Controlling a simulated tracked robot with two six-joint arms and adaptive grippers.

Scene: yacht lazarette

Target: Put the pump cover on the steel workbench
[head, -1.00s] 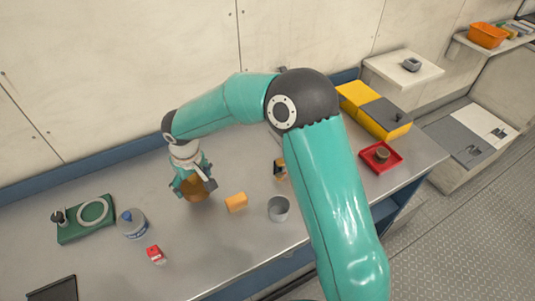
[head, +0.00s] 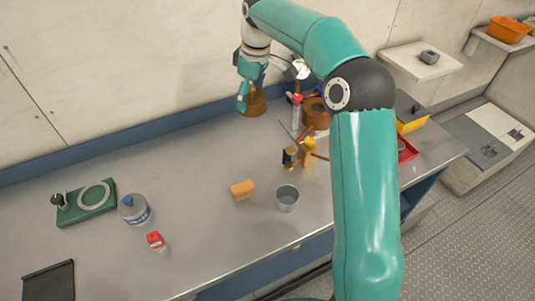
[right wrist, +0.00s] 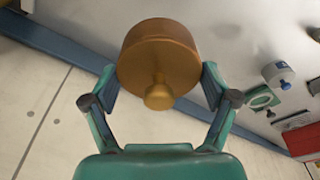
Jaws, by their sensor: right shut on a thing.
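The pump cover appears as a bronze, drum-shaped piece with a knob, seen at the back of the bench in the head view (head: 254,104) and large in the right wrist view (right wrist: 160,58). My right gripper (head: 245,98) is shut on it, with a finger on each side of the drum in the wrist view. Whether the cover touches the bench or hangs just above it, I cannot tell. The steel workbench (head: 200,165) is a long grey top along the wall. My left gripper is not in view.
Right of the cover stand a red-capped bottle (head: 296,112), a brown round item (head: 316,115) and a yellow clamp-like item (head: 308,151). An orange block (head: 242,190) and metal cup (head: 287,198) sit forward. A green plate (head: 70,213) lies left. The bench's back left is clear.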

